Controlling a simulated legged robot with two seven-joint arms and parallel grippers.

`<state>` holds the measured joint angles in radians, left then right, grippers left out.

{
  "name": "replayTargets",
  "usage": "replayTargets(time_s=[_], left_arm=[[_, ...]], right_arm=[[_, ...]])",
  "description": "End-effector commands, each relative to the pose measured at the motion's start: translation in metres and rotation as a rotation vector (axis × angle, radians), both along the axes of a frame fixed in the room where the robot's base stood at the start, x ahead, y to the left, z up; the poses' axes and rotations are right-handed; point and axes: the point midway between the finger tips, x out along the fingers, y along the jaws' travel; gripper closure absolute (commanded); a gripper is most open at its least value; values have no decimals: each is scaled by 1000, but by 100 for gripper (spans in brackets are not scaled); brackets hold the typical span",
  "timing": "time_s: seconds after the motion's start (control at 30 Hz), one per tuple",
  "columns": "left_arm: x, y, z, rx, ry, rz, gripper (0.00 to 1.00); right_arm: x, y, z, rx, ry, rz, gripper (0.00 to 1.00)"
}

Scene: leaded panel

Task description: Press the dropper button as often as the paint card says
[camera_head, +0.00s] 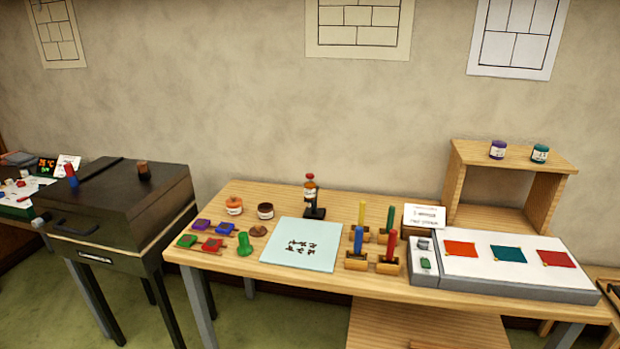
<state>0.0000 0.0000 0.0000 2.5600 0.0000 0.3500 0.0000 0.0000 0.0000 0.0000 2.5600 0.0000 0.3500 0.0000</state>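A small amber bottle with a white label (310,195) stands upright in a black stand (315,213) at the back of the wooden table. It has a red top (309,177) and looks like the dropper; I cannot tell whether the red top is its button. A white card with small dark writing (425,215) leans at the back right of the table. Its writing is too small to read surely, and I cannot tell if it is the paint card. Neither of my grippers shows in the head view.
A pale blue sheet with dark marks (277,257) lies mid-table. Colored upright sticks in wooden blocks (357,261) stand right of it. A white panel (470,241) bears orange, teal and red squares. Jars (234,205) and colored pieces sit left. A dark kiln-like box (115,205) stands farther left.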

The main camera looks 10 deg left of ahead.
Motion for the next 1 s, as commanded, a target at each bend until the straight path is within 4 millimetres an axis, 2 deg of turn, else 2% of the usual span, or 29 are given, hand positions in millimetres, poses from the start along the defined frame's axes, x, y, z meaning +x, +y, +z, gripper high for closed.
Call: replayTargets(time_s=[0.3,0.57,1.0], left_arm=[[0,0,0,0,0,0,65],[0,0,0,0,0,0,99],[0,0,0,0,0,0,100]], right_arm=[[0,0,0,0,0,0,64],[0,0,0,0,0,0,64],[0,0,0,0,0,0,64]])
